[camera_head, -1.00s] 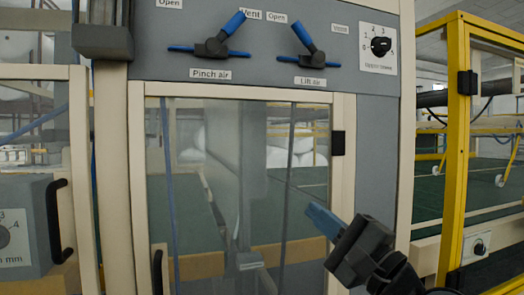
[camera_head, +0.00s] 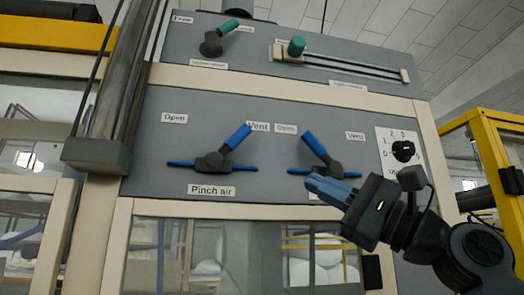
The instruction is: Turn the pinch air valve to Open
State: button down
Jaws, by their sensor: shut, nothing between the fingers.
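The pinch air valve (camera_head: 213,162) is on the grey panel, above its "Pinch air" label (camera_head: 211,190). Its blue handle (camera_head: 238,137) tilts up and right, toward the "Vent" label (camera_head: 258,126). The "Open" label (camera_head: 174,118) is up and left of the valve. My gripper (camera_head: 312,183) is shut and empty, with its blue fingers pointing left. In the picture it is right of the pinch air valve and just below the lift air valve (camera_head: 332,169). I cannot tell whether it touches the panel.
The lift air valve's blue handle (camera_head: 315,148) tilts up and left. A rotary knob (camera_head: 403,151) is at the right. Above are another green-handled lever (camera_head: 228,29) and a slider with a green knob (camera_head: 296,46). A glass door (camera_head: 205,255) is below.

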aim_at(229, 148)
jog(key=p+x, duration=0.2)
jog(key=x, duration=0.8)
jog(key=shift+s+a+r+p, duration=0.5)
jog(key=shift+a+r, duration=0.3)
jog(key=shift+a, duration=0.05)
jog(key=shift+s+a+r, duration=0.3)
jog(key=shift+a+r, duration=0.1)
jog(key=shift+a, duration=0.1)
jog(key=shift+r+p, duration=0.15)
jog(key=shift+p, duration=0.2)
